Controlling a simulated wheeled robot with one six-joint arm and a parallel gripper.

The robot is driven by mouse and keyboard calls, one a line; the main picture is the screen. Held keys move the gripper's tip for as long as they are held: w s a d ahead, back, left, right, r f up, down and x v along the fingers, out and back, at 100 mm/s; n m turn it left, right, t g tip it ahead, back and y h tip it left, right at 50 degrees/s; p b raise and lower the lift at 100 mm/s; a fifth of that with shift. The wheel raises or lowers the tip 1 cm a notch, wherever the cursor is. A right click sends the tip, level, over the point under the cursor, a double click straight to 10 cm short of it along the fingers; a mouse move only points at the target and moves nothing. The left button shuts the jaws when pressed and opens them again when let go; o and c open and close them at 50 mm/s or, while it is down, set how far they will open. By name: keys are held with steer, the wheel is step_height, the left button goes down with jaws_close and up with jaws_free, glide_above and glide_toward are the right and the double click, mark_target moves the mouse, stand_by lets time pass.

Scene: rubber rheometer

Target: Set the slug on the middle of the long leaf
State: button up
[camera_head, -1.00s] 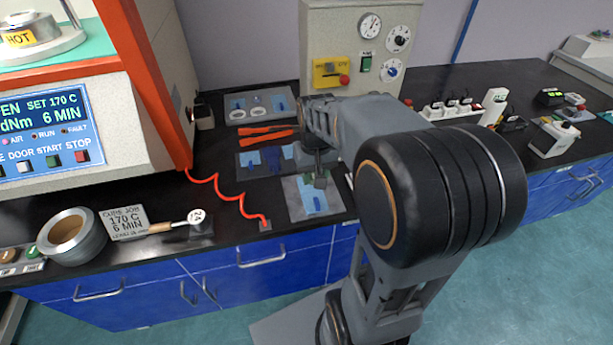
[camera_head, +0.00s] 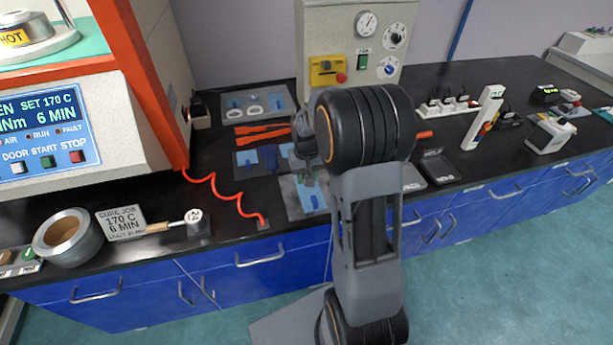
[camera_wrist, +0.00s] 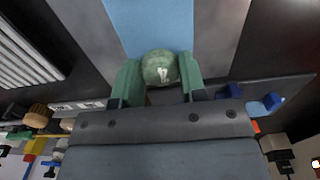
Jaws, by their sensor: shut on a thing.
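The slug (camera_wrist: 160,68) is a round, grey-green piece with a pale mark on its face. My gripper (camera_wrist: 160,78) is shut on it, with a green fingertip on each side. A light blue strip, which looks like the long leaf (camera_wrist: 150,22), runs up from behind the slug in the wrist view. I cannot tell whether the slug touches it. In the head view my gripper (camera_head: 308,180) is at the grey plate (camera_head: 294,206) bearing light blue film (camera_head: 313,202). My arm hides part of that plate, and the slug is not clear there.
Behind are a tray with white rings (camera_head: 258,103), orange-handled tools (camera_head: 262,134) and a dark tray with blue pieces (camera_head: 245,160). A coiled red cord (camera_head: 222,198) lies left. A grey machine with gauges (camera_head: 350,50) stands behind.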

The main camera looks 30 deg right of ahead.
steer(key=shift+f, duration=0.25)
steer(key=shift+f, duration=0.2)
steer(key=o, duration=0.9)
step_height(320, 180, up, 12)
steer(key=s+a+n+t, duration=0.1)
steer(key=s+a, duration=0.4)
steer(key=s, duration=0.3)
steer(key=s+a+r+n+t, duration=0.1)
steer(key=s+a, duration=0.3)
steer(key=s, duration=0.4)
steer(key=shift+a+t+p, duration=0.35)
steer(key=shift+t+p, duration=0.1)
steer(key=shift+t, duration=0.15)
steer(key=shift+r, duration=0.1)
